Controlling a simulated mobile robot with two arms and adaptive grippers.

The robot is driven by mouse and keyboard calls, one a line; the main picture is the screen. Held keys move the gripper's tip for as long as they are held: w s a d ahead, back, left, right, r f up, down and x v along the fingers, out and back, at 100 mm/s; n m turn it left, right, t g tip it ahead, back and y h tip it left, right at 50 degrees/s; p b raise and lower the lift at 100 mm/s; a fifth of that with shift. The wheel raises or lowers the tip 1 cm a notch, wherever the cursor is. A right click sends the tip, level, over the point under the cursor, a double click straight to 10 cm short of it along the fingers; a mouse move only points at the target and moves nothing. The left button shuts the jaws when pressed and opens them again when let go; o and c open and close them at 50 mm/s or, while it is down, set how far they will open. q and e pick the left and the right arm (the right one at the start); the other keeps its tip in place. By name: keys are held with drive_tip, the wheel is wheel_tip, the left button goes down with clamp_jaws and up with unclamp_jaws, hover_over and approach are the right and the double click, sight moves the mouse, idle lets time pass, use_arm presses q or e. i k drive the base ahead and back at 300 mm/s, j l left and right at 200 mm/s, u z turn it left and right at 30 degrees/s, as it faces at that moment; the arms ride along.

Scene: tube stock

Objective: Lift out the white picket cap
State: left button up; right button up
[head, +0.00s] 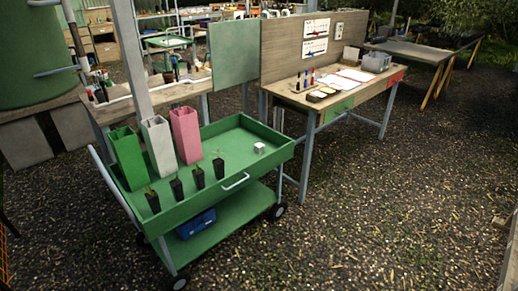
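A small white block-shaped piece (259,148), which looks like the white picket cap, sits in the right part of the green cart's top tray (228,140). It stands apart from the other things in the tray. Three tall square tubes stand in the tray's left part: a green one (127,158), a white one (158,146) and a pink one (187,136). Neither of my grippers is in view.
Several small black pots with seedlings (198,177) line the tray's front side. A blue crate (196,224) sits on the cart's lower shelf. A wooden workbench (345,95) stands behind and to the right. The gravel ground in front and right is clear.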

sight(259, 148)
drive_tip(key=i+l+u, duration=0.5)
drive_tip(key=i+l, duration=1.05)
